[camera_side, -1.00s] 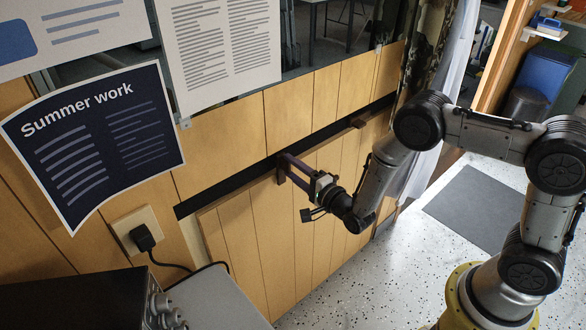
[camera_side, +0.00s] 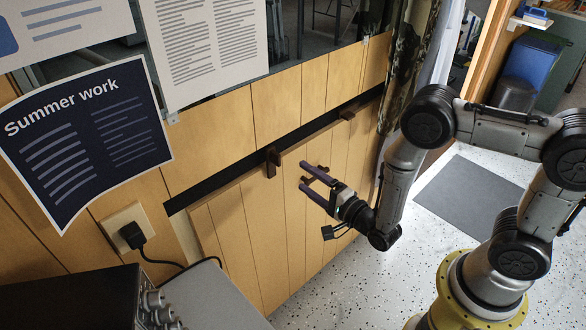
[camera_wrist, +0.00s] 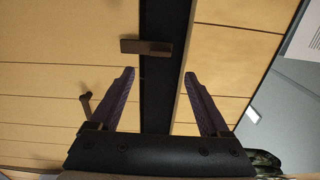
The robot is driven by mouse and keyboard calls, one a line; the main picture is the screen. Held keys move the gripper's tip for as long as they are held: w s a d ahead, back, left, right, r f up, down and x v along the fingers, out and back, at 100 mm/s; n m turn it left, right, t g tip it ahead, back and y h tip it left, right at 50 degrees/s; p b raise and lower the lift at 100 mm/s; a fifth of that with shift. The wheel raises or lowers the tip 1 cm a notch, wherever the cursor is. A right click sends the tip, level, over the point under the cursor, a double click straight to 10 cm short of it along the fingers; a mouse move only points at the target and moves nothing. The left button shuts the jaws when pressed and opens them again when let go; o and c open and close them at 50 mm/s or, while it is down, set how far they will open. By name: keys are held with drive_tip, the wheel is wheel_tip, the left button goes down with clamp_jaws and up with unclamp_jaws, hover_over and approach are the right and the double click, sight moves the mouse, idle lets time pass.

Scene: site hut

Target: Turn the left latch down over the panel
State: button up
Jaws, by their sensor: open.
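The left latch (camera_side: 272,161) is a small dark brown bar on the black strip below the window. It points downward, its lower end over the top edge of the wooden panel (camera_side: 238,218). In the wrist view the left latch (camera_wrist: 146,46) lies crosswise on the strip, overlapping the panel on the picture's left. My gripper (camera_side: 304,177) is open and empty, to the right of and a little below the latch, apart from it. In the wrist view my gripper's purple fingers (camera_wrist: 158,72) stand either side of the strip.
A second latch (camera_side: 347,113) sits farther right, lying along the strip. A small dark handle (camera_wrist: 86,98) projects from the panel, near one finger. A plug and cable (camera_side: 137,237) and a dark box (camera_side: 70,300) are at lower left. The speckled floor beside the panel is clear.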

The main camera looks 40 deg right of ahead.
drive_tip(key=shift+s, duration=2.25)
drive_tip(key=w+d+r+m+t+h, duration=0.15)
drive_tip(key=w+r, duration=0.25)
drive_tip(key=r, duration=0.6)
drive_tip(key=w+d+r+t, duration=0.1)
drive_tip(key=w+r+t, duration=0.15)
drive_tip(key=r, duration=0.85)
wheel_tip(320, 180, up, 12)
drive_tip(key=s+d+n+g, duration=0.1)
drive_tip(key=s+n+g, duration=0.15)
drive_tip(key=n, duration=0.25)
drive_tip(key=s+f+n+g+y, duration=0.1)
drive_tip(key=s+n+g+y, duration=0.1)
drive_tip(key=s+n+g, duration=0.7)
drive_tip(key=s+f+n+g, duration=0.2)
drive_tip(key=s+f, duration=0.3)
drive_tip(key=s, duration=0.3)
drive_tip(key=s+f+n+g, duration=0.3)
drive_tip(key=s+f, duration=0.3)
drive_tip(key=s, duration=0.3)
drive_tip(key=shift+d+f+n, duration=0.25)
drive_tip(key=shift+d+n, duration=0.05)
drive_tip(key=shift+n, duration=0.05)
